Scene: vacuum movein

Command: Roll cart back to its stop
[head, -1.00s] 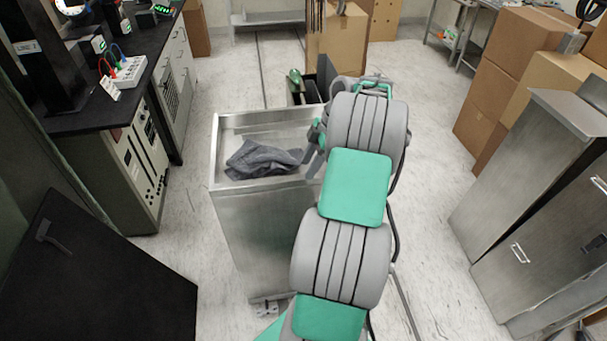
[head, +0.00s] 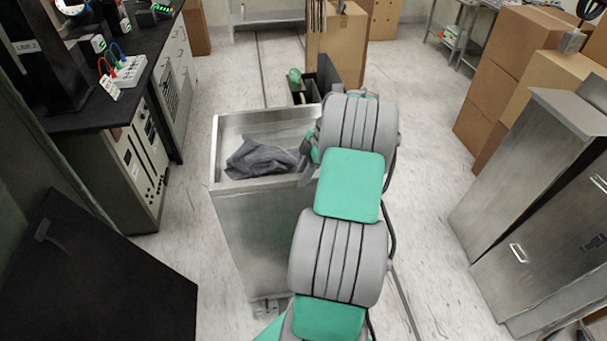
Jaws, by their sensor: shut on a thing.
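The cart (head: 254,234) is a tall stainless steel box on wheels with a raised rim. It stands upright on the floor in the middle of the head view. A crumpled grey cloth (head: 258,158) lies on its top. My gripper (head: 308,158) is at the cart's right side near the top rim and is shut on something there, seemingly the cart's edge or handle. My arm hides the grip point and the cart's right side. I cannot make out a stop.
A black bench (head: 112,85) with instruments runs along the left. A dark cabinet door (head: 95,275) is at the lower left. A dark bin (head: 318,80) with a green item stands behind the cart. Steel cabinets (head: 545,185) and cardboard boxes (head: 490,85) line the right. Floor lines run behind the cart.

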